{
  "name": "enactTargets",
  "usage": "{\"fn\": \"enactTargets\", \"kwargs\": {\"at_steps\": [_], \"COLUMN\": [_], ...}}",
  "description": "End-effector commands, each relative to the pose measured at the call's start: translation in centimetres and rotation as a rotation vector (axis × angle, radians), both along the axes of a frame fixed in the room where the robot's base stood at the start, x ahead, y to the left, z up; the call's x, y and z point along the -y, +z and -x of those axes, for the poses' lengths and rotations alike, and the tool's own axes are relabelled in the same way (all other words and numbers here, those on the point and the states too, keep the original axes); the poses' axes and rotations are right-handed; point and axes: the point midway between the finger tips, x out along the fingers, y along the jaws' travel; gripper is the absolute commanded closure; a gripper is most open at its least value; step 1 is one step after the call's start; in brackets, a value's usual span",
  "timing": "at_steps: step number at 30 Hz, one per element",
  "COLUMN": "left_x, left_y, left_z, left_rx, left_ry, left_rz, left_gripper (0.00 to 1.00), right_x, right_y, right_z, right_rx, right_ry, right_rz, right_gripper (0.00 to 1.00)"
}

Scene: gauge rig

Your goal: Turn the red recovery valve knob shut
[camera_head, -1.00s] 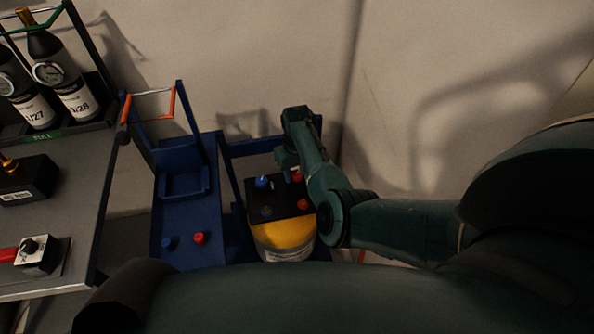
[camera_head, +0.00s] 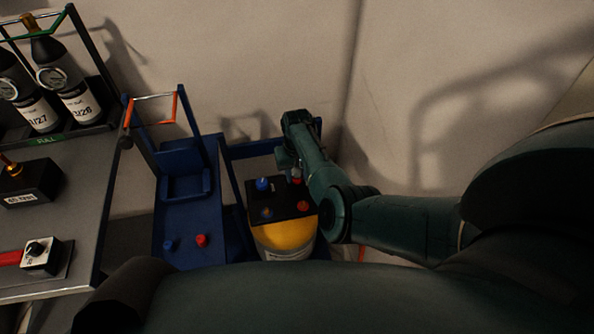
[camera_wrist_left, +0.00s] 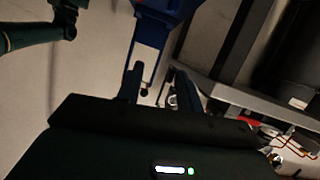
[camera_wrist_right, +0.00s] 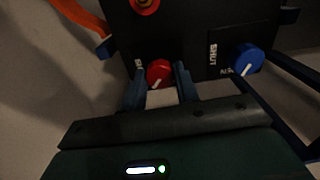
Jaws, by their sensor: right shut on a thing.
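The red valve knob (camera_wrist_right: 159,73) with a white pointer line sits on a black panel (camera_wrist_right: 200,30). My right gripper (camera_wrist_right: 160,88) is shut on it, one finger on each side. A partly hidden label is beside this knob. In the head view the red knob (camera_head: 297,180) is partly covered by my right gripper (camera_head: 291,163), at the far right of the black box top. A blue knob (camera_wrist_right: 246,59) with a pointer and a SHUT label is beside it. My left gripper (camera_wrist_left: 158,90) is open and empty in the left wrist view, away from the knob.
The black box sits over a yellow-topped cylinder (camera_head: 283,238) in a blue frame. Left of it stands a blue unit (camera_head: 183,222) with one blue and one red knob. A grey bench (camera_head: 75,215) with bottles is at far left. A plain wall stands behind.

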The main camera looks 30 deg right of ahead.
Motion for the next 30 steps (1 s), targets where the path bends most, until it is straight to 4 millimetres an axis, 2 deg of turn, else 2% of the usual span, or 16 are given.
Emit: {"fn": "enactTargets", "kwargs": {"at_steps": [18,30], "left_x": [1.0,1.1], "left_y": [-0.6,-0.6], "left_z": [-0.5,-0.7], "left_rx": [-0.070,-0.079], "left_ry": [-0.018,-0.020], "left_rz": [0.014,0.013], "left_gripper": [0.64,0.64], "right_x": [0.1,0.1], "right_y": [0.1,0.1], "right_z": [-0.1,0.0], "right_rx": [0.002,0.001], "right_ry": [-0.557,-0.777], "right_rz": [0.001,0.000], "right_gripper": [0.92,0.92]}}
